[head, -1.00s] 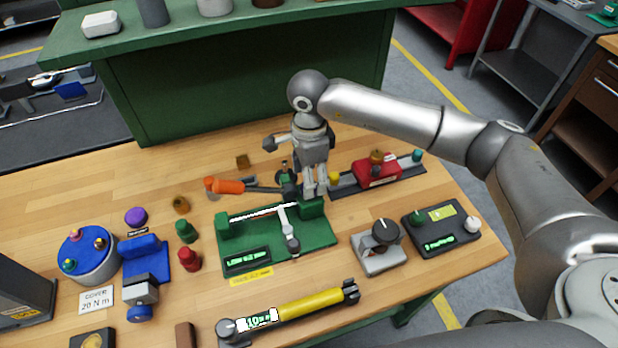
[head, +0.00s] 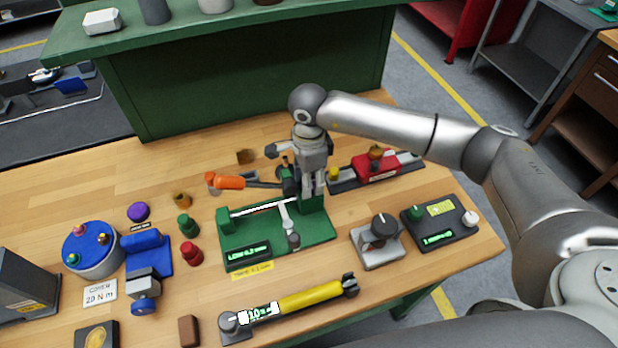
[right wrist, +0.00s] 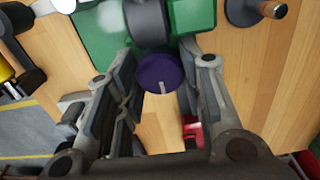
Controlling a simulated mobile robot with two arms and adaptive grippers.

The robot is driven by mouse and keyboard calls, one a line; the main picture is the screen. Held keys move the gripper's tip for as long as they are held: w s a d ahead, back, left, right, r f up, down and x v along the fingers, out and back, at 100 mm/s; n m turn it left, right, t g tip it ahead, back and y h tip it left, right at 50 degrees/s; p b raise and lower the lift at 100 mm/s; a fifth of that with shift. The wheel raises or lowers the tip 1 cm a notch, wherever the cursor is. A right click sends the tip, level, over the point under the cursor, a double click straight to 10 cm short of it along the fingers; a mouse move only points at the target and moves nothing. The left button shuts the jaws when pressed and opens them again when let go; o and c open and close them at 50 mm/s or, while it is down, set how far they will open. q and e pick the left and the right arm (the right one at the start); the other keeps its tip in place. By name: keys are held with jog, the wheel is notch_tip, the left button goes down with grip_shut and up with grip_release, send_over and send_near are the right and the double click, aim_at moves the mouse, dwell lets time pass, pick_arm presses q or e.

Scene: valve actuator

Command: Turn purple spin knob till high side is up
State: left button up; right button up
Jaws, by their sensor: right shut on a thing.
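The purple spin knob (right wrist: 155,75) shows in the right wrist view as a round disc with a pale mark at its lower edge. It sits between the fingers of my right gripper (right wrist: 160,95), which is shut on it. In the head view my right gripper (head: 312,190) points down at the back right of the green fixture (head: 310,232); the knob is hidden there. The fixture carries a white bar, a grey lever (head: 288,222) and a small display (head: 248,255) that seems to read "LOW". My left gripper is not in view.
An orange-handled tool (head: 228,182) lies behind the fixture, close to my gripper. A red block on a dark rail (head: 376,168) stands to the right. A loose purple cap (head: 138,211) and blue devices (head: 145,258) are at left. A yellow tool (head: 310,298) lies in front.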

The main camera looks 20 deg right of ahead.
jog(key=m+b, duration=0.2)
jog(key=shift+f+b, duration=0.15)
jog(key=shift+b, duration=0.15)
jog(key=m+b, duration=0.3)
jog(key=shift+m, duration=0.4)
jog(key=m+b, duration=0.2)
jog(key=m, duration=0.1)
jog(key=shift+b, duration=0.35)
jog(key=shift+m+b, duration=0.9)
jog(key=shift+m, duration=0.8)
jog(key=shift+r, duration=0.2)
jog(key=o, duration=1)
jog(key=shift+o, duration=0.2)
